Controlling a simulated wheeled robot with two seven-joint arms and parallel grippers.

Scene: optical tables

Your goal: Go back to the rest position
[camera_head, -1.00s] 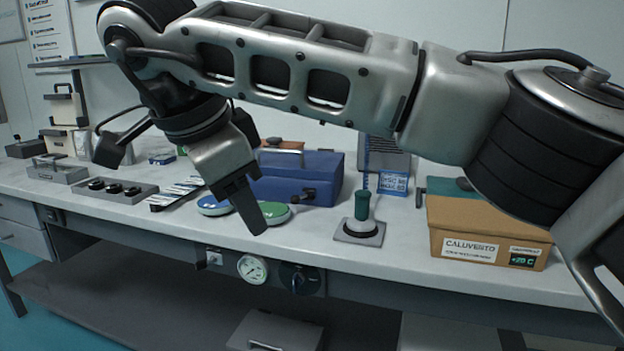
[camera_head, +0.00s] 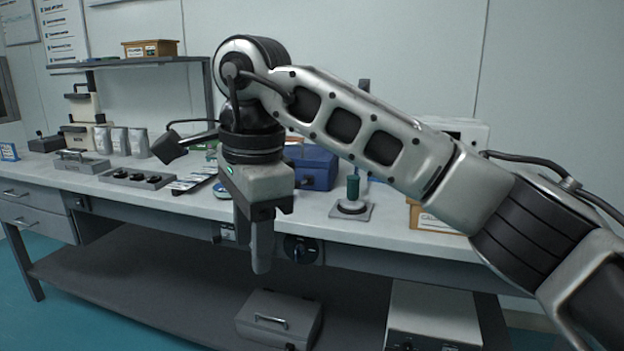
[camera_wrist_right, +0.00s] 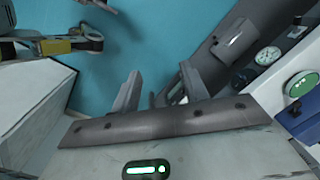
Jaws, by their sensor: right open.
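My right gripper (camera_head: 261,262) hangs pointing down in front of the bench's front edge. In the right wrist view its two fingers (camera_wrist_right: 160,92) stand apart with nothing between them, and the blue floor shows beyond. The arm reaches in from the right and crosses in front of the bench. My left gripper is in neither current view.
The bench (camera_head: 420,238) carries a blue box (camera_head: 318,168), a green-topped stand (camera_head: 352,190), a tan box (camera_head: 428,220) partly behind my arm, and a tray with black knobs (camera_head: 142,177). A grey case (camera_head: 279,318) sits on the lower shelf (camera_head: 150,285).

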